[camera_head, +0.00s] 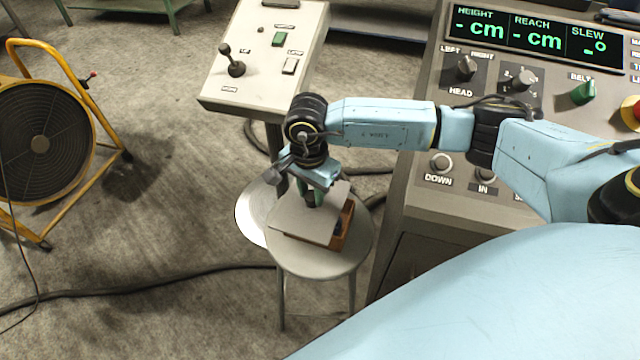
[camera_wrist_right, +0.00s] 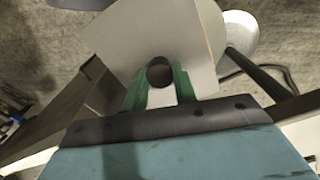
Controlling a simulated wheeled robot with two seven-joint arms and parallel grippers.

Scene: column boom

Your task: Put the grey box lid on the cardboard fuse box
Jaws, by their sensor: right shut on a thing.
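The grey box lid (camera_head: 303,219) is a flat plate over the cardboard fuse box (camera_head: 342,228) on a round stool. The lid is turned relative to the box, and the box's right side shows past the lid's edge. I cannot tell whether the lid touches the box. My right gripper (camera_head: 313,197) points down and is shut on the lid's dark round knob. In the right wrist view the green fingers (camera_wrist_right: 159,88) are on either side of the knob, and the lid (camera_wrist_right: 150,40) fills the middle. The box is mostly hidden under the lid. My left gripper is not in view.
The round stool (camera_head: 347,258) has bare top around the box. A pedestal with a joystick (camera_head: 232,62) stands behind it. A control console (camera_head: 425,190) is close on the right. A yellow-framed fan (camera_head: 45,140) stands at left, and a cable (camera_head: 150,290) crosses the floor.

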